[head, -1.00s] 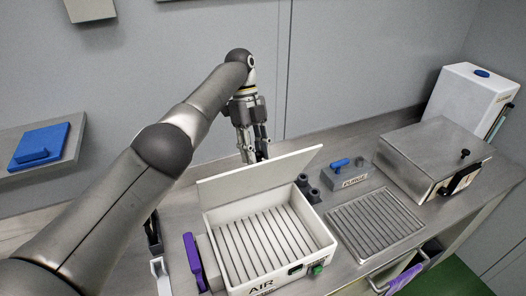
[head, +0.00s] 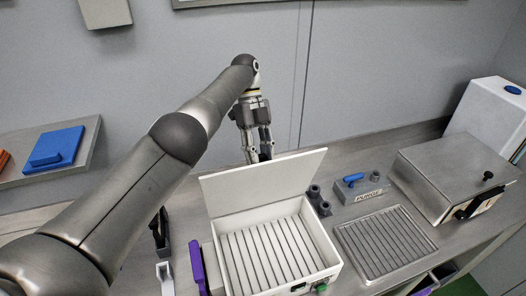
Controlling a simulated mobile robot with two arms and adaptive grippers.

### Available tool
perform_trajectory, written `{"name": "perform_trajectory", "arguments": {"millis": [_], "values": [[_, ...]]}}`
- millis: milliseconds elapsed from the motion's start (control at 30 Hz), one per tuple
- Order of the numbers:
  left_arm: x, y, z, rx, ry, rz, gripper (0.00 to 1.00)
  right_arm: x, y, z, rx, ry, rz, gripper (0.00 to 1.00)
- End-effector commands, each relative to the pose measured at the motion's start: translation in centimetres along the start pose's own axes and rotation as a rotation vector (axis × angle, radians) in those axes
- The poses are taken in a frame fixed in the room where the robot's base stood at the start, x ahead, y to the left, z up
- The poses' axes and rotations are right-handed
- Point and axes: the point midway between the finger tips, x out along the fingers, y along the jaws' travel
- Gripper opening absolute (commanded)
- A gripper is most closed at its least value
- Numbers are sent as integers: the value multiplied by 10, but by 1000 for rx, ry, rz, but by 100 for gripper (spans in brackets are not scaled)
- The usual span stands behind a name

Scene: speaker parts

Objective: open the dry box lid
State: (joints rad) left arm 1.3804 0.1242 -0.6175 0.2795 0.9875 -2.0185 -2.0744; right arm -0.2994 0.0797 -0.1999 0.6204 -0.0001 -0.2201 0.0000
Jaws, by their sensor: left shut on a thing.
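The dry box (head: 334,259) is an open white box with a ribbed floor on the steel bench. Its flat white lid (head: 262,182) stands raised, roughly upright, along the back edge. My left gripper (head: 260,155) comes down behind the lid at the middle of its upper edge. Its fingers are shut on the lid, though the fingertips and the exact grip are partly hidden behind it. My right gripper is not in view.
A purple-handled part (head: 197,267) stands at the box's left. To the right are a PURGE block with a blue lever (head: 353,178), a ribbed tray (head: 435,243) and a steel box with a black knob (head: 447,170). The wall is behind.

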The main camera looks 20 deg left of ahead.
Motion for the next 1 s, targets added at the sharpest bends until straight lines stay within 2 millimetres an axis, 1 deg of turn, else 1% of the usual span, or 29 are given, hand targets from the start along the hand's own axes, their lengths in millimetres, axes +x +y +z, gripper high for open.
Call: {"name": "perform_trajectory", "arguments": {"millis": [33,633,667,800,1000], "values": [[7,1,7,-17,-2,3,0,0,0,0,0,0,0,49],[8,3,8,-17,5,7,0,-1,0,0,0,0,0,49],[8,4,8,-17,5,8,34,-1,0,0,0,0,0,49],[7,3,7,-13,6,6,34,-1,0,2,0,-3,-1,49],[4,2,4,-7,6,2,34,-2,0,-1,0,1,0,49]]}}
